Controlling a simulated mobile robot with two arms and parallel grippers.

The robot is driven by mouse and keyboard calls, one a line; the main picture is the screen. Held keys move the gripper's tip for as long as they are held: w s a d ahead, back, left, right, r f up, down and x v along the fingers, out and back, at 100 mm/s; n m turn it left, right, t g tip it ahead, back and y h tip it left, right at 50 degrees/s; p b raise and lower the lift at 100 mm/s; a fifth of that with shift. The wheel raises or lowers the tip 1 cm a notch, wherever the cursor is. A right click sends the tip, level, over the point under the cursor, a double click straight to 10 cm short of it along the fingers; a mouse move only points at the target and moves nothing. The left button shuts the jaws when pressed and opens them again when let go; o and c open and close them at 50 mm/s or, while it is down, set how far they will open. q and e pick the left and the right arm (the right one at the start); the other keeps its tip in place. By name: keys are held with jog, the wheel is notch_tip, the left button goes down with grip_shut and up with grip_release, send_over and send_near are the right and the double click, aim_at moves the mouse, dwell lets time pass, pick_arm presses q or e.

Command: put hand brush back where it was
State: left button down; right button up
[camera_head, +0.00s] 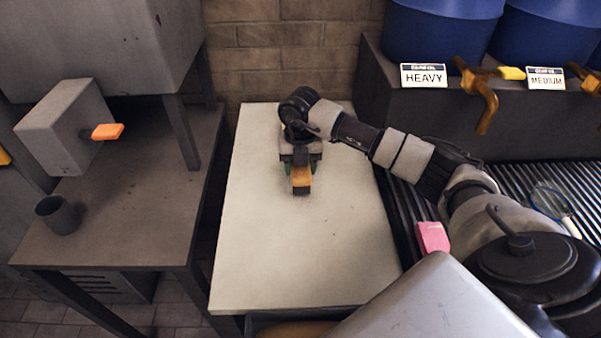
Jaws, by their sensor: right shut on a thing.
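My right gripper (301,163) is over the far half of the pale table (290,252), its arm reaching in from the right. It is shut on the hand brush (301,179), which shows an orange-brown body with a little green beside it. The gripper hides much of the brush. I cannot tell whether the brush touches the tabletop or hangs just above it. My left gripper is out of view.
A grey bench (150,220) on the left holds a dark cup (59,214) and a box with an orange lever (107,131). Blue barrels (440,40) with brass taps stand back right. A pink block (432,238) lies right of the table. The table's near half is clear.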

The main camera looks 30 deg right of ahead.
notch_tip(320, 180, down, 3)
jog(key=shift+r, duration=0.15)
jog(key=o, duration=0.8)
jog(key=shift+o, duration=0.2)
notch_tip(320, 180, up, 12)
jog(key=shift+r, duration=0.1)
dwell(0.5)
